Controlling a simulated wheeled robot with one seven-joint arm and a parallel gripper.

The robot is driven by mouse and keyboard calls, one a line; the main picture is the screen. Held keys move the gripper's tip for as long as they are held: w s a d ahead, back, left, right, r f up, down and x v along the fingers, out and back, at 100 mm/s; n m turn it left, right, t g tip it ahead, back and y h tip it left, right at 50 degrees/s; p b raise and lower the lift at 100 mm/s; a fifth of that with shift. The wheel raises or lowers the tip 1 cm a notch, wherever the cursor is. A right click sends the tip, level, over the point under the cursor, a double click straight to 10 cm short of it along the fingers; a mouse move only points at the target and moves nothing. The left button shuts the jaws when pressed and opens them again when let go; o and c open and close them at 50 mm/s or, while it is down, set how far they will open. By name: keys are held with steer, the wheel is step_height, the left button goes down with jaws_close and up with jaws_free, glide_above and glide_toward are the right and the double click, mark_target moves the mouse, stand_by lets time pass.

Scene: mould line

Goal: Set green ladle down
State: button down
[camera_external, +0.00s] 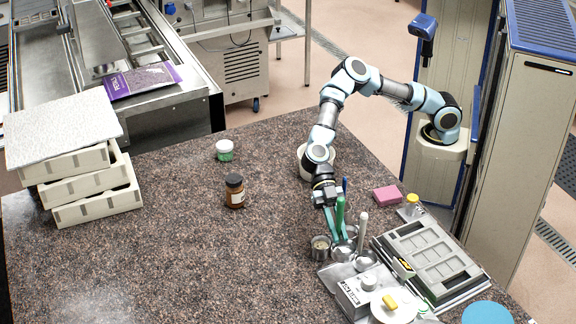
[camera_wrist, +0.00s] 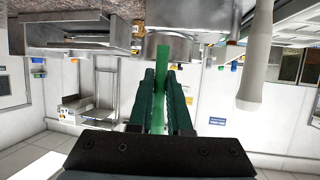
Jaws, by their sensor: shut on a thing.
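The green ladle (camera_external: 340,212) has a bright green handle that stands nearly upright over the front right part of the speckled counter. My gripper (camera_external: 333,222) is shut on its handle. In the wrist view the green handle (camera_wrist: 161,80) runs between the two dark green fingers of my gripper (camera_wrist: 161,92). A metal cup (camera_wrist: 168,46) shows beyond the handle there. Whether the ladle's bowl touches the metal tray (camera_external: 333,276) below, I cannot tell; its lower end is crowded by cups and my fingers.
A white-handled ladle (camera_external: 362,230) stands close on the right, and a small metal cup (camera_external: 320,248) close on the left. A grey mould frame (camera_external: 428,255) and a pink block (camera_external: 387,195) lie to the right. A brown jar (camera_external: 234,191) stands left, with bare counter between.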

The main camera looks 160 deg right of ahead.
steer(key=s+d+m+t+h+p, duration=0.1)
steer(key=s+d, duration=0.9)
steer(key=d, duration=0.3)
steer(key=s+d+m+h, duration=0.2)
steer(key=s+d, duration=0.8)
steer(key=d, duration=0.3)
steer(key=s+d+m+t+h, duration=0.1)
steer(key=s+d, duration=0.4)
steer(key=s, duration=0.4)
steer(key=s+d+h, duration=0.1)
steer(key=s+d, duration=0.4)
steer(key=s, duration=0.4)
steer(key=shift+m, duration=0.3)
step_height(320, 180, down, 10)
steer(key=p, duration=0.4)
steer(key=shift+r, duration=0.25)
steer(key=shift+f, duration=0.25)
steer(key=shift+f, duration=0.2)
steer(key=c, duration=0.9)
jaws_free()
steer(key=shift+a, duration=0.1)
steer(key=shift+o, duration=0.2)
steer(key=shift+r, duration=0.1)
